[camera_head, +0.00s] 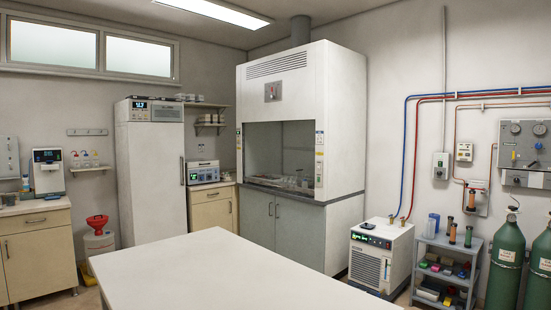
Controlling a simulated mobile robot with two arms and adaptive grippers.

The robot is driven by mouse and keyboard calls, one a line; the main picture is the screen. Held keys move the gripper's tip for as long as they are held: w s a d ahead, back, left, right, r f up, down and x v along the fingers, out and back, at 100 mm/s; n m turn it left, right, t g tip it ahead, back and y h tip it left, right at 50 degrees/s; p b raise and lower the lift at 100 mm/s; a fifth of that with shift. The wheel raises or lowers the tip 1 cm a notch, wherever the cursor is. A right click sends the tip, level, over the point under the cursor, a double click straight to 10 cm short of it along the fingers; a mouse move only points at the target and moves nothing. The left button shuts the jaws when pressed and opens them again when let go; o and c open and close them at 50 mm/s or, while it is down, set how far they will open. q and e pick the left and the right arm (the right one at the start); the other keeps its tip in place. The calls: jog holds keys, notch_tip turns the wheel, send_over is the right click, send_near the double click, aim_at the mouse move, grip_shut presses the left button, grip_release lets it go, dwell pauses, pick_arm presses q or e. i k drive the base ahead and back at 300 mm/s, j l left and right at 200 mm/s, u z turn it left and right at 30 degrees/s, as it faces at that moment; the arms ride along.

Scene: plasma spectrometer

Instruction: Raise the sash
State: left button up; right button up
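A white fume hood (343,120) stands against the back wall, on a grey two-door base cabinet (285,222). Its front opening shows a dark interior with several small items on the work surface. The sash (279,127) seems to be a clear pane across the front; its edge and exact height are too small to tell. Neither of my grippers shows in the head view.
A large white table (221,267) fills the foreground, between me and the hood. A white chiller (380,254), a grey shelf cart (444,268) and green gas cylinders (506,264) stand right of the hood. A tall white cabinet (152,180) stands left of it.

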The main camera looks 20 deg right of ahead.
aim_at(292, 188)
jog(key=i+l+z, duration=0.15)
jog(key=l+z, duration=0.25)
jog(key=l, duration=0.15)
jog(key=i+l+z, duration=0.25)
jog(key=l+z, duration=0.15)
jog(key=i+l+z, duration=0.4)
jog(key=l, duration=0.15)
jog(key=i+l+z, duration=0.45)
jog(key=i, duration=0.4)
jog(key=i+l+z, duration=0.1)
jog(key=i+l, duration=0.2)
jog(key=i, duration=0.25)
jog(key=i+l+z, duration=0.1)
jog(key=i, duration=0.4)
jog(key=i+j+u, duration=0.2)
jog(key=i+u, duration=0.2)
jog(key=i+j+u, duration=0.15)
jog(key=i+u, duration=0.55)
jog(key=u, duration=0.15)
jog(key=i+l+u, duration=0.15)
jog(key=i+u, duration=0.25)
jog(key=i+l+u, duration=0.25)
jog(key=u, duration=0.15)
jog(key=i+j+u, duration=0.15)
jog(key=i+u, duration=0.2)
jog(key=i, duration=0.65)
jog(key=i+l+u, duration=0.1)
jog(key=i+u, duration=0.2)
jog(key=i, duration=0.75)
